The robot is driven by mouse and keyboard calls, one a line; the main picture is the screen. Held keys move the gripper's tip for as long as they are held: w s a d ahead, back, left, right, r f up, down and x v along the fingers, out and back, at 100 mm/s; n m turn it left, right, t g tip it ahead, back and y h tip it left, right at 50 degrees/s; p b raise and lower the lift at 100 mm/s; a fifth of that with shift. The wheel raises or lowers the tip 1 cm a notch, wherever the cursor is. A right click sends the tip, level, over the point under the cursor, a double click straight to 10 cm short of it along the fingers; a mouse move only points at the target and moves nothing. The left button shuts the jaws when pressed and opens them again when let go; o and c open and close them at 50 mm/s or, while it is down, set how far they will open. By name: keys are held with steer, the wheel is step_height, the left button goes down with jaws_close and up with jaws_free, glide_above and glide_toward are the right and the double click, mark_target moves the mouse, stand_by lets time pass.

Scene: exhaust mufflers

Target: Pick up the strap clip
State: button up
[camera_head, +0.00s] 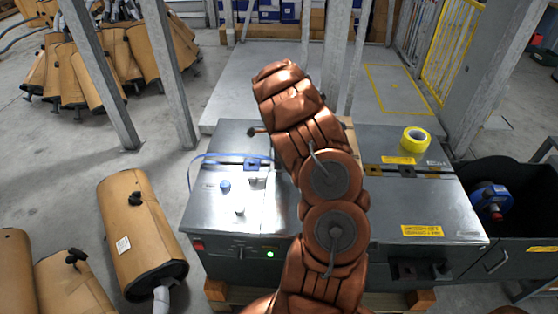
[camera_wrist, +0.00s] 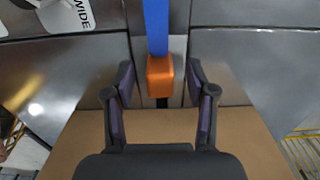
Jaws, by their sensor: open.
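In the wrist view an orange block (camera_wrist: 160,76), which looks like the strap clip, sits at the lower end of a blue strap (camera_wrist: 157,28). A dark piece shows under it. My gripper (camera_wrist: 160,90) is open, with one finger on each side of the orange block and a gap to it on both sides. I cannot tell how far below the fingertips the block lies. In the head view my arm hides the gripper and the orange block. A blue strap (camera_head: 205,156) lies along the left part of the grey metal table (camera_head: 205,215).
A brown surface (camera_wrist: 130,125) lies under the fingers in the wrist view. Small caps (camera_head: 240,210) stand on the table's left part, a yellow tape roll (camera_head: 415,139) on its right. A black bin (camera_head: 520,195) stands at right. Wrapped mufflers (camera_head: 145,230) lie at left.

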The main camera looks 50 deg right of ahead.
steer(key=shift+c, duration=0.3)
jaws_close()
